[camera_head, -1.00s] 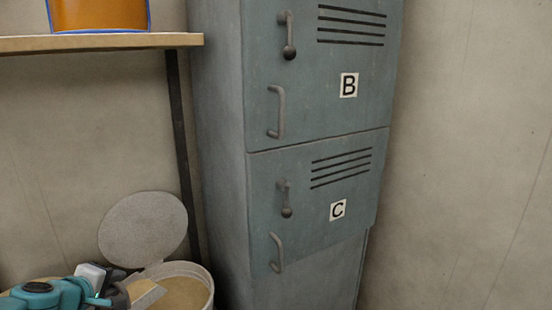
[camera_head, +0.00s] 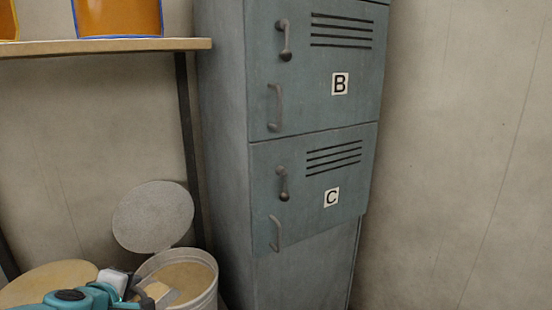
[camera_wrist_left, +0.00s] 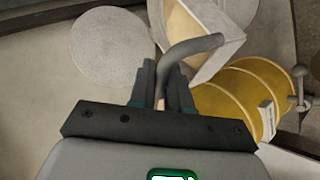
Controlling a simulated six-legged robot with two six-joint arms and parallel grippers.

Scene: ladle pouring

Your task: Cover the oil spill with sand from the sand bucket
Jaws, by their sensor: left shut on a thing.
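The sand bucket (camera_head: 208,294) is pale, open and holds tan sand, at the bottom of the head view, with a round grey lid (camera_head: 153,216) standing up behind it. My left gripper (camera_head: 130,287) is at the bucket's left side. In the left wrist view the gripper (camera_wrist_left: 165,78) is shut on the curved grey handle (camera_wrist_left: 195,45) of a scoop. The scoop's pale, box-shaped bowl (camera_wrist_left: 232,50) has a tan inside; I cannot tell how much sand is in it. The scoop (camera_head: 158,291) appears over the bucket's opening in the head view. The oil spill and my right gripper are not in view.
A grey-green locker (camera_head: 318,150) marked B and C stands close right of the bucket. A wooden shelf (camera_head: 110,46) with orange containers is above left. A round tan top (camera_head: 45,278) is at lower left. The wrist view shows a yellow ribbed drum (camera_wrist_left: 225,103).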

